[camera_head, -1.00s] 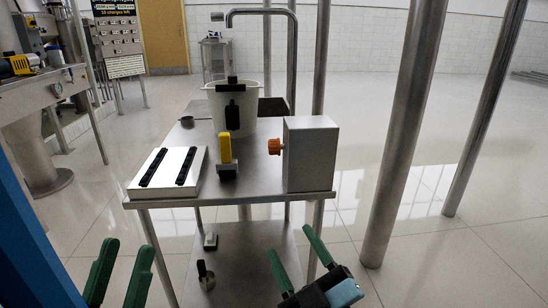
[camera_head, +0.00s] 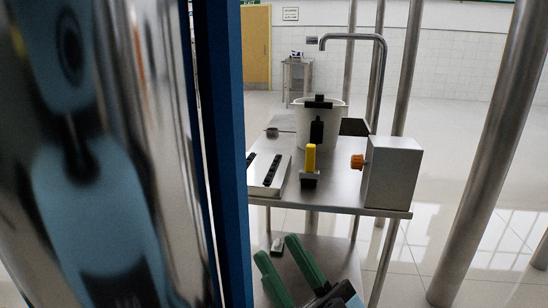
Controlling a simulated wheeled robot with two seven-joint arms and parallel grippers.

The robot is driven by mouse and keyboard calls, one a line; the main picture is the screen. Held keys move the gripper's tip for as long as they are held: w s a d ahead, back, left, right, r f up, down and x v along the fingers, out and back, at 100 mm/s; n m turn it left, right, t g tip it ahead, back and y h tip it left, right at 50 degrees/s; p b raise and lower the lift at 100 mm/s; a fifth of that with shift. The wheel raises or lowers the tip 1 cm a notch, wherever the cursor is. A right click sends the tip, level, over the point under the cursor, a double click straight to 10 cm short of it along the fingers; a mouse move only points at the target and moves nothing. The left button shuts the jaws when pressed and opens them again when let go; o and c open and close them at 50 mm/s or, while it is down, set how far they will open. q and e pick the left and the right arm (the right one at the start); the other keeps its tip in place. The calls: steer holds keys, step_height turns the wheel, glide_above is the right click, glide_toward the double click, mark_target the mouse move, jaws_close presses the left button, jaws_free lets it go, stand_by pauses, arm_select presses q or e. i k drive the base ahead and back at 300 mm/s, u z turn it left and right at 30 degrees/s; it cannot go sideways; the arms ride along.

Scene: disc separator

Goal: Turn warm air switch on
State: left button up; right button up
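No part is labelled as the warm air switch, so I cannot tell which one it is. A grey box (camera_head: 392,175) on the steel table (camera_head: 345,196) has an orange knob (camera_head: 357,162) on its left side. A yellow handle (camera_head: 311,158) stands upright on a small grey and black base left of the knob. A white panel with two black strips (camera_head: 270,174) lies further left, partly hidden by a blue edge. My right gripper (camera_head: 277,249) is open and empty, low in front of the table and apart from these things. My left gripper is not in view.
A shiny metal surface (camera_head: 150,120) and a blue upright (camera_head: 232,150) block the left side of the view. A white bucket (camera_head: 303,126) with black fittings stands at the table's back, near a bent pipe (camera_head: 350,37). Steel posts (camera_head: 485,150) rise at right; open tiled floor lies behind.

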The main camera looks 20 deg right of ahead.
mark_target(357, 163)
steer(key=u, duration=0.45)
steer(key=i, duration=1.15)
steer(key=z, duration=1.35)
